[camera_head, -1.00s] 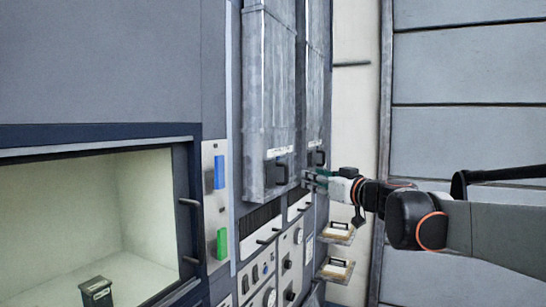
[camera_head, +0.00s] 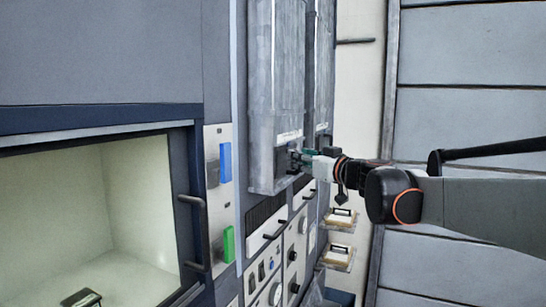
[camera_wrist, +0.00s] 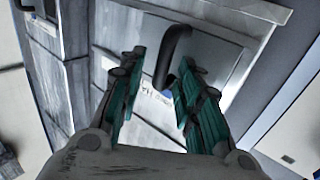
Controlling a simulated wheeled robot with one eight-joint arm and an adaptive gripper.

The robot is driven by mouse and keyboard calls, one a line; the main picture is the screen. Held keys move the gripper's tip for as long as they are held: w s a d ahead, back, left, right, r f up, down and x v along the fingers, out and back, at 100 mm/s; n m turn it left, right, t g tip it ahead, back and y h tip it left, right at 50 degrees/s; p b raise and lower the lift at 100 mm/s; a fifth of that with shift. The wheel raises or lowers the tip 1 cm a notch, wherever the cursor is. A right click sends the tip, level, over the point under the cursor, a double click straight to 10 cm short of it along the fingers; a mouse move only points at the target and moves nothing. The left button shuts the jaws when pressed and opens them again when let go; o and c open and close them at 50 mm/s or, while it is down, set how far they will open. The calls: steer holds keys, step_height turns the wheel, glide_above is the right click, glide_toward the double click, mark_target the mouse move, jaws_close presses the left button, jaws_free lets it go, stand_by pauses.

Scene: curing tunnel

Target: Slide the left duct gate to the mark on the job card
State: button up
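The left duct gate (camera_head: 274,165) is the nearer grey metal panel on a tall duct. It has a pale strip and a dark handle near its lower edge. My gripper (camera_head: 300,161) is at that handle in the head view and partly hides it. In the wrist view my gripper (camera_wrist: 162,66) has its green-padded fingers spread apart. A dark bar handle (camera_wrist: 172,55) shows between the fingertips, with a visible gap to the left finger; contact with the right finger is unclear. I cannot make out a readable job card or its mark.
A second duct (camera_head: 322,75) stands just to the right. Below are a dark vent, knobs and bar handles on a panel (camera_head: 268,270). An open lit chamber (camera_head: 140,200) is at left, beside blue and green switches (camera_head: 225,162). Two small trays (camera_head: 341,219) hang at right.

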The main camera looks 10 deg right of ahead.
steer(key=shift+r, duration=0.1)
steer(key=shift+w, duration=0.15)
jaws_close()
steer(key=shift+w, duration=0.1)
steer(key=w+d, duration=0.1)
steer(key=w, duration=0.1)
steer(key=w+d, duration=0.1)
steer(key=w, duration=0.1)
steer(key=shift+d+b, duration=0.3)
steer(key=shift+b, duration=0.1)
jaws_free()
steer(key=shift+s, duration=0.15)
